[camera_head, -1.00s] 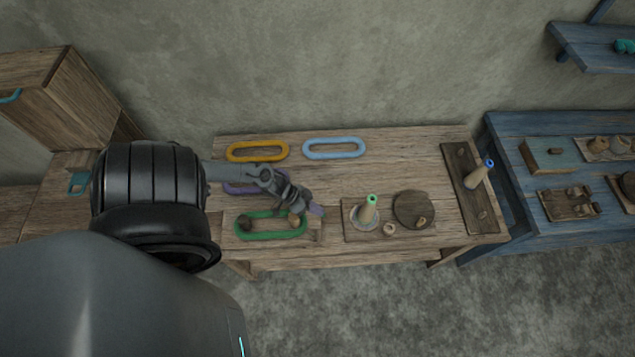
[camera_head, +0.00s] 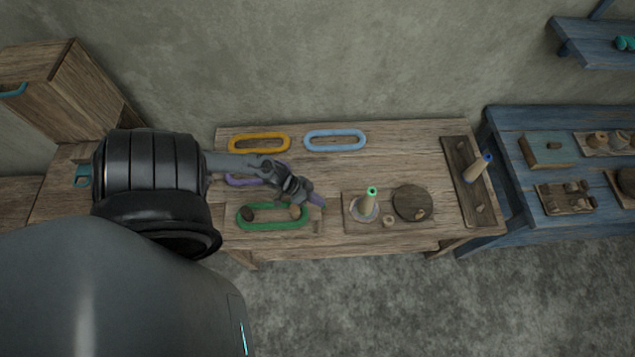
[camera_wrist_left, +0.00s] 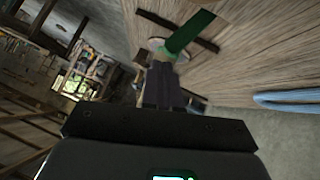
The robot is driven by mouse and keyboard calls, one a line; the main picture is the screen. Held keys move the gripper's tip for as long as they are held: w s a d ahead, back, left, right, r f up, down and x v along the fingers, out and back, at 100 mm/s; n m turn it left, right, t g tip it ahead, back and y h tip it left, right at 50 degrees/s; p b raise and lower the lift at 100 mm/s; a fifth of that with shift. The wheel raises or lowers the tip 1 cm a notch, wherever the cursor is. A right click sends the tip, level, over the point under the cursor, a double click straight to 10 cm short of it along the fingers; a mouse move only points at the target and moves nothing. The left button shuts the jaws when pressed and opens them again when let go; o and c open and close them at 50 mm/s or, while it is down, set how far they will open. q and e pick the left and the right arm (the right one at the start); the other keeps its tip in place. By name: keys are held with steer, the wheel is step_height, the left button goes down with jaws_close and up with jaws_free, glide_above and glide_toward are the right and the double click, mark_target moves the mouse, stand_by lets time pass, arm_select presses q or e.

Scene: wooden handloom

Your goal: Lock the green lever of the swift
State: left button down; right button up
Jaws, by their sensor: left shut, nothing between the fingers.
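In the head view a green oval ring (camera_head: 272,228) lies around two brown pegs at the front left of the wooden table. I cannot make out a separate green lever there. My left gripper (camera_head: 318,200) is above the table, just right of and behind the ring, its dark fingers pointing right toward a green-tipped cone (camera_head: 369,202) on a pale disc. In the left wrist view the gripper (camera_wrist_left: 167,66) is shut and empty. A flat green piece (camera_wrist_left: 190,33) shows just beyond its fingertips; I cannot tell whether it is the lever or whether the fingers touch it.
Yellow (camera_head: 259,143) and blue (camera_head: 335,140) rings lie at the back of the table, and a purple ring (camera_head: 240,180) is partly behind my arm. A round wooden disc (camera_head: 411,203) lies right of the cone. A blue-tipped cone (camera_head: 478,168) leans on the right board.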

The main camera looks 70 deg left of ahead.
arm_select(q)
steer(key=shift+r, duration=0.1)
steer(key=w+a+r+p+v, duration=0.1)
steer(key=p+v, duration=0.3)
steer(key=v, duration=0.8)
steer(key=shift+w+a+r, duration=0.35)
steer(key=shift+w+a, duration=0.05)
